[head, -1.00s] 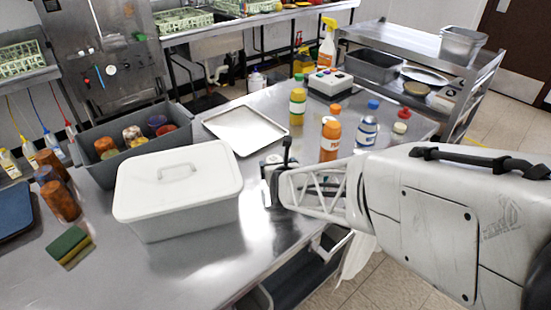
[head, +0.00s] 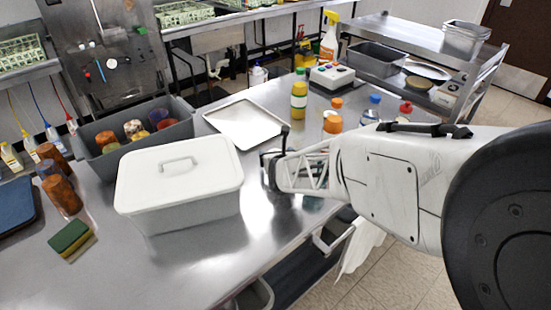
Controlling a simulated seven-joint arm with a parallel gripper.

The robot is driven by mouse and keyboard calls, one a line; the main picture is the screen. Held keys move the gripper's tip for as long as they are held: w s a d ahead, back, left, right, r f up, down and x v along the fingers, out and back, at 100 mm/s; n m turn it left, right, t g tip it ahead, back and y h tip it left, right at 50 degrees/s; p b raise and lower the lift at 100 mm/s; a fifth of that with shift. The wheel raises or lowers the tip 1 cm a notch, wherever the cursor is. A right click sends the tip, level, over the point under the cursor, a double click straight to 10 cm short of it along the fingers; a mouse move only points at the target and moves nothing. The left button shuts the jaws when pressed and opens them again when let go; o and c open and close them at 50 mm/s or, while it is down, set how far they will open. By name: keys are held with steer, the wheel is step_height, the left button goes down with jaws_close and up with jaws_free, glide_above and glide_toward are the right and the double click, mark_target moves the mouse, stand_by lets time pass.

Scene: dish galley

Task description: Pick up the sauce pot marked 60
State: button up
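Several small pots stand in a grey bin (head: 100,168) at the left; one is an orange-red pot (head: 107,141), one a pale-topped pot (head: 133,129), one a purple-topped pot (head: 158,117). More rust-brown pots stand outside it at the left, such as the front one (head: 63,196). No number 60 is readable on any of them. My gripper (head: 271,163) is over the table, right of the white lidded box and well away from the bin. Its fingers are small and partly hidden, so its opening is unclear; I see nothing held.
A white lidded box (head: 180,185) stands between my gripper and the bin. A flat metal tray (head: 246,124) lies behind. Bottles, including a yellow one (head: 298,100) and an orange one (head: 332,122), and a control box (head: 330,77) stand behind my arm. A sponge (head: 71,238) lies front left.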

stand_by(0.6)
steer(key=c, duration=1)
steer(key=shift+r, duration=5)
